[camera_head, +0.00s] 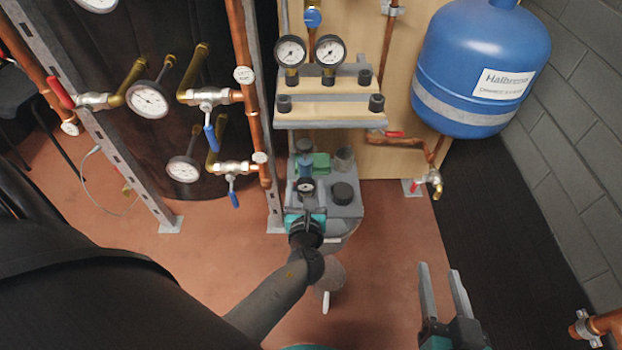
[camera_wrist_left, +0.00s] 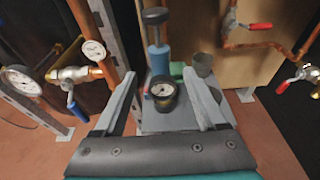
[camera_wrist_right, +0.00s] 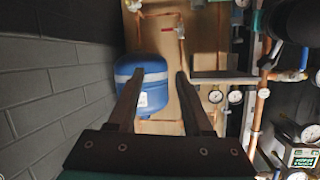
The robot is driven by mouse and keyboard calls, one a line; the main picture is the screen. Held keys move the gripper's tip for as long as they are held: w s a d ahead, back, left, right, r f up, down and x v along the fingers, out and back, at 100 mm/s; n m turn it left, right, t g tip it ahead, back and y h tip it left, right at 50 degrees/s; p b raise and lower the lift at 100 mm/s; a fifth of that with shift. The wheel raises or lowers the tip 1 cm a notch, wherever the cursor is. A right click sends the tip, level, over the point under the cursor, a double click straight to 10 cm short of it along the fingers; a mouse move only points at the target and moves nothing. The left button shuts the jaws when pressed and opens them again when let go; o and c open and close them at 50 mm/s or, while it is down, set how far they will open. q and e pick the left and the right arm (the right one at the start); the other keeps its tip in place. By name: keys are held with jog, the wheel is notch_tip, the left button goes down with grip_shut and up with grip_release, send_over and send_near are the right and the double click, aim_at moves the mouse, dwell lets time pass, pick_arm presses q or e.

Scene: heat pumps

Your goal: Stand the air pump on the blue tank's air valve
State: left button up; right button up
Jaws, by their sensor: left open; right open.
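The air pump (camera_head: 305,163) is blue with a dark top and a round gauge (camera_head: 305,186) at its foot. It stands upright on a grey stand (camera_head: 345,208). In the left wrist view the pump (camera_wrist_left: 158,60) and gauge (camera_wrist_left: 163,90) appear between the fingers of my left gripper (camera_wrist_left: 160,76), which is open; contact cannot be told. In the head view my left gripper (camera_head: 305,212) is at the stand's near edge. The blue tank (camera_head: 480,65) hangs at upper right; its air valve cannot be made out. My right gripper (camera_head: 440,270) is open and empty, low right.
A shelf (camera_head: 330,122) with two gauges stands behind the stand. A grey cup (camera_head: 344,158), a black cap (camera_head: 342,193) and a green item (camera_head: 321,162) are beside the pump. Copper pipes with valves are on the left; a red-handled tap (camera_head: 434,178) is under the tank.

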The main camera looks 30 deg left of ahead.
aim_at(305, 154)
pick_arm(q)
jog(key=b+x, duration=0.1)
jog(key=x, duration=0.2)
jog(key=shift+w+a+f, duration=0.2)
jog(key=shift+w+a, duration=0.05)
jog(key=shift+x, duration=3.15)
pick_arm(e)
jog(key=shift+s+a+r+m+t+y, duration=0.25)
jog(key=shift+a+r+t, duration=0.2)
jog(key=shift+t, duration=0.3)
jog(key=shift+s+a+r+m+t+y, duration=0.15)
jog(key=shift+s+a+r+t+y, duration=0.25)
jog(key=shift+t, duration=0.35)
pick_arm(q)
jog(key=shift+r, duration=0.1)
pick_arm(e)
jog(key=shift+d, duration=0.1)
pick_arm(q)
grip_shut()
pick_arm(e)
jog(key=shift+w, duration=0.1)
pick_arm(q)
jog(key=shift+w+r+p, duration=0.1)
jog(key=shift+r+p, duration=1.7)
jog(key=shift+r, duration=0.35)
pick_arm(e)
notch_tip(305, 154, up, 4)
jog(key=shift+r, duration=0.1)
